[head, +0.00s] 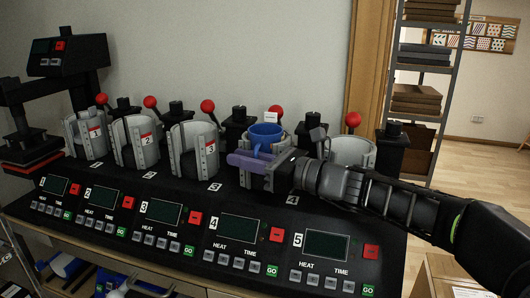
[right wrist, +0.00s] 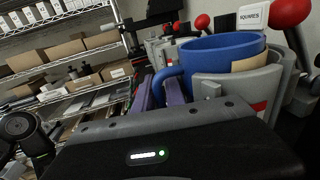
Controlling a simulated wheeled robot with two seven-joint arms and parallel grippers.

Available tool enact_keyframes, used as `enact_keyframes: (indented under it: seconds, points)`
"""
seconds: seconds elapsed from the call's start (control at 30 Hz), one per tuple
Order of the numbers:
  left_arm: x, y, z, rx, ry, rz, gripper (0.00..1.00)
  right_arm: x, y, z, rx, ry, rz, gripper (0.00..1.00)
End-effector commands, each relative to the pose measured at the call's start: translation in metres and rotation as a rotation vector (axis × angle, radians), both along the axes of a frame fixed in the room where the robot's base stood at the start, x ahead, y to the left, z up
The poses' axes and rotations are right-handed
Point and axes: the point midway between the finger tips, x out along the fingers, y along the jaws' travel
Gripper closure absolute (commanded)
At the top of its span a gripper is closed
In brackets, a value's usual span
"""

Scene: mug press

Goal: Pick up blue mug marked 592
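The blue mug (head: 264,136) sits upright in the grey curved clamp of the press numbered 4 (head: 262,174). It also shows large in the right wrist view (right wrist: 222,50), with its blue handle (right wrist: 160,80) toward my gripper. No number 592 can be read on it. My right gripper (head: 250,160) reaches in from the right, its purple fingers (right wrist: 160,92) at the mug's handle, one on either side. I cannot tell whether they press on the handle or stand slightly apart from it. My left gripper is not in view.
Clamps 1 (head: 86,138), 2 (head: 134,146) and 3 (head: 194,150) stand in a row to the left, and another grey clamp (head: 352,150) stands to the right. Red-knobbed levers (head: 208,106) rise behind. A small white card (right wrist: 252,18) stands behind the mug. A sloped control panel (head: 238,228) lies in front.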

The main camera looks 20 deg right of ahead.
Motion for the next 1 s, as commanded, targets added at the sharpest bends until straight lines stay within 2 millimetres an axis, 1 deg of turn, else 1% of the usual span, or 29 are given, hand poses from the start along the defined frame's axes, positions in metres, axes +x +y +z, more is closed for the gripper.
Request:
enact_keyframes:
  seconds: [0.37,0.5,0.57,1.0]
  points:
    - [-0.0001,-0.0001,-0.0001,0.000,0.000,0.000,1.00,-0.0003,-0.0001,-0.0002,0.000,0.000,0.000,0.85]
    - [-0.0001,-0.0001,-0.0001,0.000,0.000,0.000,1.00,-0.0003,-0.0001,-0.0002,0.000,0.000,0.000,0.96]
    - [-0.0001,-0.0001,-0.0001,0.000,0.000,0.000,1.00,-0.0003,-0.0001,-0.0002,0.000,0.000,0.000,1.00]
    - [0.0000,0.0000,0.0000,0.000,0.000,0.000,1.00,-0.0003,-0.0003,-0.0001,0.000,0.000,0.000,1.00]
